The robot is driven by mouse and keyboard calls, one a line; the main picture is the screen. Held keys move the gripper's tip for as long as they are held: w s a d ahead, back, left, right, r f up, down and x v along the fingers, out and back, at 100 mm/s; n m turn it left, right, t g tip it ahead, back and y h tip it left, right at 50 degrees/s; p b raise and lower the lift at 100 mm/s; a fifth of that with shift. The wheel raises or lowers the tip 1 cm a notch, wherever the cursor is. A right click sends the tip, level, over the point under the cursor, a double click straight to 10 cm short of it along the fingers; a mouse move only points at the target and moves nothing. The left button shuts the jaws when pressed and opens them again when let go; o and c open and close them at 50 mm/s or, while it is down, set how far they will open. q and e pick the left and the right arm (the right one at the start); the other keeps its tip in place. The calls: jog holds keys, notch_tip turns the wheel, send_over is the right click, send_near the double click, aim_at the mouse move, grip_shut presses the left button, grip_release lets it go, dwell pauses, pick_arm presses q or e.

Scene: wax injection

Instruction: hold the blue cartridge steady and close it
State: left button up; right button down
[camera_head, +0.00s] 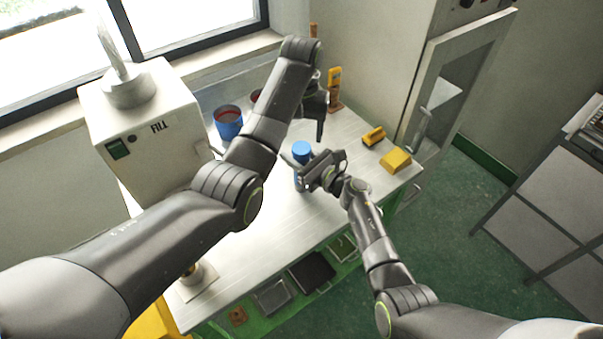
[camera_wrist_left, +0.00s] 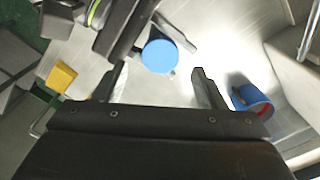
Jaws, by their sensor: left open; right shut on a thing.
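The blue cartridge (camera_head: 302,150) stands upright on the metal bench, with a flat, round blue top. My right gripper (camera_head: 312,175) is shut on its body from the right side. My left gripper (camera_head: 319,122) is open above and behind the cartridge, pointing down. In the left wrist view the blue cartridge top (camera_wrist_left: 160,57) lies between the two spread fingers of my left gripper (camera_wrist_left: 160,74), apart from both. I cannot tell whether the blue top is a separate cap or how firmly it sits. The cartridge body is mostly hidden by my right gripper.
The bench front (camera_head: 270,240) is clear.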

aim_at(302, 147)
pick_arm(q)
notch_tip(302, 147, up, 4)
jog(key=n, duration=0.5)
jog(key=shift+f, duration=0.25)
jog(key=shift+f, duration=0.1)
jog(key=shift+f, duration=3.95)
jog(key=c, duration=1)
jog(key=shift+m, duration=0.8)
jog(key=o, duration=1.2)
jog(key=shift+c, duration=0.2)
jog(key=shift+r, duration=0.15)
